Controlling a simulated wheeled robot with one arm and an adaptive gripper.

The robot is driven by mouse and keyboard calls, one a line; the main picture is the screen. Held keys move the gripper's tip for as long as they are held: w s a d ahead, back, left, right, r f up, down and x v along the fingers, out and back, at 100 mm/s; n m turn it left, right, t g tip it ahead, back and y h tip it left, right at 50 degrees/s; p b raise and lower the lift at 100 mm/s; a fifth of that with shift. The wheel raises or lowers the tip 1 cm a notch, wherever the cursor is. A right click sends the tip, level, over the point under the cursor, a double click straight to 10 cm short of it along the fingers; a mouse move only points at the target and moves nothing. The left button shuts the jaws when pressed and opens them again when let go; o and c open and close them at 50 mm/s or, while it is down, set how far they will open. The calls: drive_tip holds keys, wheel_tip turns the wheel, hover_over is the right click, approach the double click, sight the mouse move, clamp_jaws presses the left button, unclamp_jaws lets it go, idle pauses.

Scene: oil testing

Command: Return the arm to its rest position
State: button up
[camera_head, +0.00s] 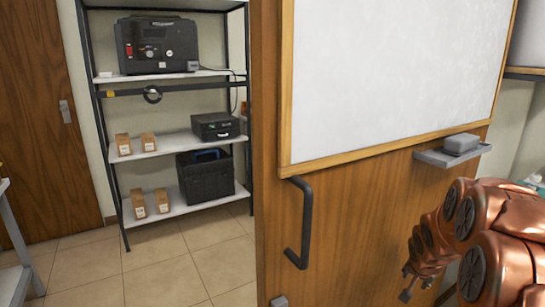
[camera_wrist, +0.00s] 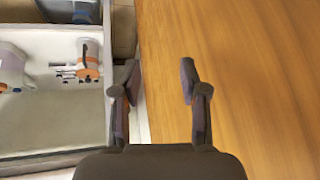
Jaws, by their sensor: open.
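My arm, copper-coloured and folded, shows at the lower right of the head view. My gripper (camera_wrist: 159,80) shows in the wrist view with its two dark fingers apart and nothing between them. It also shows small and partly hidden at the lower end of the arm in the head view. In the wrist view a wooden surface (camera_wrist: 250,60) fills the right side, behind the right finger. I cannot tell how far the fingers are from it.
A wooden door (camera_head: 370,220) with a black handle (camera_head: 305,222) and a whiteboard (camera_head: 390,70) stands close to my arm. A shelf rack (camera_head: 175,145) with boxes stands behind on the left. Tiled floor (camera_head: 165,277) is clear there. A light tray-like surface (camera_wrist: 60,125) holds an orange-and-white device (camera_wrist: 88,64).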

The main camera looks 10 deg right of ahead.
drive_tip(key=s+a+r+n+g+y+p, duration=0.25)
drive_tip(key=s+a+r+n+p, duration=0.25)
drive_tip(key=s+a+r+p, duration=0.85)
drive_tip(key=s+a+r+n+g+p, duration=0.2)
drive_tip(key=s+a+r, duration=0.4)
drive_tip(key=s+a, duration=0.2)
drive_tip(key=s+a+r+n+g+y+p, duration=0.1)
drive_tip(key=s+a+r+n+g+p, duration=0.1)
drive_tip(key=s+a+r, duration=0.4)
drive_tip(key=s+a+n, duration=0.1)
drive_tip(key=s+a, duration=0.2)
drive_tip(key=s, duration=0.2)
drive_tip(key=shift+s+a, duration=0.15)
drive_tip(key=shift+y, duration=0.25)
